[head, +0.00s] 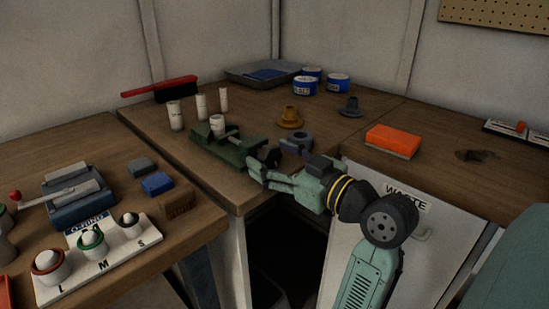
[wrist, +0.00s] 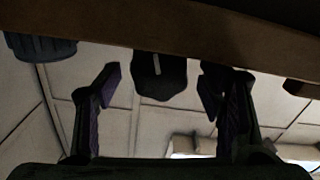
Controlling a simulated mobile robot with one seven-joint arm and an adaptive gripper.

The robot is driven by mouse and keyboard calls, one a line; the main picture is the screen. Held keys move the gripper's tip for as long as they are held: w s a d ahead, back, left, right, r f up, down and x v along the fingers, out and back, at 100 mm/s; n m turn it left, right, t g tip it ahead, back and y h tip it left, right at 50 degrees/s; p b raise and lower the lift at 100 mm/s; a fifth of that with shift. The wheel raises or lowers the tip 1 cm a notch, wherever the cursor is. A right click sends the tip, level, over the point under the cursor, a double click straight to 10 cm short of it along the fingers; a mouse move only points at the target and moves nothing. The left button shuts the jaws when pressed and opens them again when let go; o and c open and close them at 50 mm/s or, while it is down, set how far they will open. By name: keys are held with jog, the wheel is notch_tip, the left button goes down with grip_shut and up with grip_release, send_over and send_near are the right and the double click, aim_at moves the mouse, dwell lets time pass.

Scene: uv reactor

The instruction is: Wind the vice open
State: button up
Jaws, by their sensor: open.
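The green vice (head: 232,148) sits at the front edge of the corner bench in the head view, with a pale cylinder (head: 217,124) standing at its jaws. A dark handle part (head: 272,157) shows at its right, near end. My gripper (head: 260,174) is just in front of that end, at the bench edge. In the wrist view my gripper (wrist: 160,88) has its two fingers spread apart. A dark block with a pale line (wrist: 158,75) shows between them, probably the vice's handle. I cannot tell whether the fingers touch it. The vice's jaw gap is unclear.
A grey-blue part (head: 297,144) stands close right of the vice. Pale cylinders (head: 200,106) stand behind it. A brown flanged part (head: 290,117) and an orange block (head: 392,141) lie farther right. The bench edge (wrist: 240,30) crosses the wrist view's top.

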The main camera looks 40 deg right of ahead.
jog(key=s, duration=1.2)
jog(key=shift+d, duration=0.45)
